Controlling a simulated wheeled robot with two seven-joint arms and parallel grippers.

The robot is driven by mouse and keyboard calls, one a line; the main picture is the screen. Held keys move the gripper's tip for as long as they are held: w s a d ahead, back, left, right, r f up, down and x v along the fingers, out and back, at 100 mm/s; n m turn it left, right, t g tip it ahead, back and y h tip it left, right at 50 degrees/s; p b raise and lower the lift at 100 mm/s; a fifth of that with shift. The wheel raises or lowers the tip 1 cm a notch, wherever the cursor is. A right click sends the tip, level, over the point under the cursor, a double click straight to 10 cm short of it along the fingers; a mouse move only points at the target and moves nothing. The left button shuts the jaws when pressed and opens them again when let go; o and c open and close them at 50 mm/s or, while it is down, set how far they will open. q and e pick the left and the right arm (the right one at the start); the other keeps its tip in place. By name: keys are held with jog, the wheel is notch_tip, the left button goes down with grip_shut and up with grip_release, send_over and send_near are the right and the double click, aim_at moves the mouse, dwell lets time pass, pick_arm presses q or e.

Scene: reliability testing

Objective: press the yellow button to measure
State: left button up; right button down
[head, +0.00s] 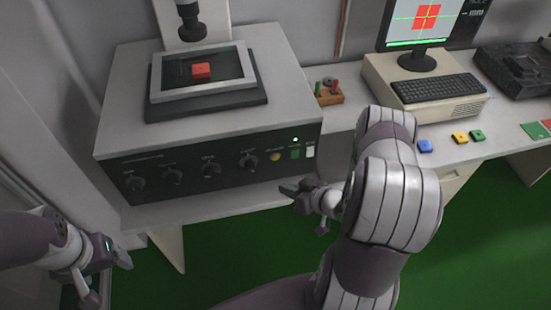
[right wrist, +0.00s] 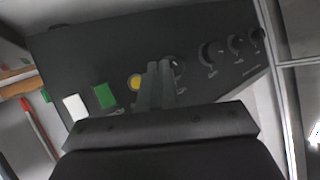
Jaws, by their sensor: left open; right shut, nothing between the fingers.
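The yellow button (head: 275,157) is on the dark front panel of the grey measuring machine (head: 120,110), right of the knobs. It also shows in the right wrist view (right wrist: 135,82), just left of my shut fingertips. My right gripper (head: 288,188) is shut and empty, in front of the panel and a little below the button, apart from it in the head view. Its fingers show in the right wrist view (right wrist: 158,72). My left gripper (head: 120,262) is open and empty at the lower left, away from the machine. A red block (head: 201,70) sits on the machine's framed stage.
A green button (head: 295,153) and a white switch (head: 310,151) are right of the yellow button. Several black knobs line the panel to its left. A monitor (head: 425,25), keyboard (head: 437,88) and blue block (head: 425,146) are on the desk at right.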

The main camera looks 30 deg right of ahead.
aim_at(275, 158)
jog(key=w+d+b, duration=0.1)
jog(key=w+b, duration=0.1)
jog(key=w, duration=0.5)
jog(key=shift+d, duration=0.3)
dwell(1.7)
jog(key=shift+w+d, duration=0.1)
jog(key=shift+w, duration=0.35)
jog(key=shift+w+d, duration=0.1)
jog(key=shift+w, duration=0.25)
dwell(0.6)
jog(key=shift+s, duration=0.15)
jog(key=shift+s+a+p, duration=0.2)
jog(key=shift+s+p, duration=0.15)
jog(key=shift+s, duration=0.3)
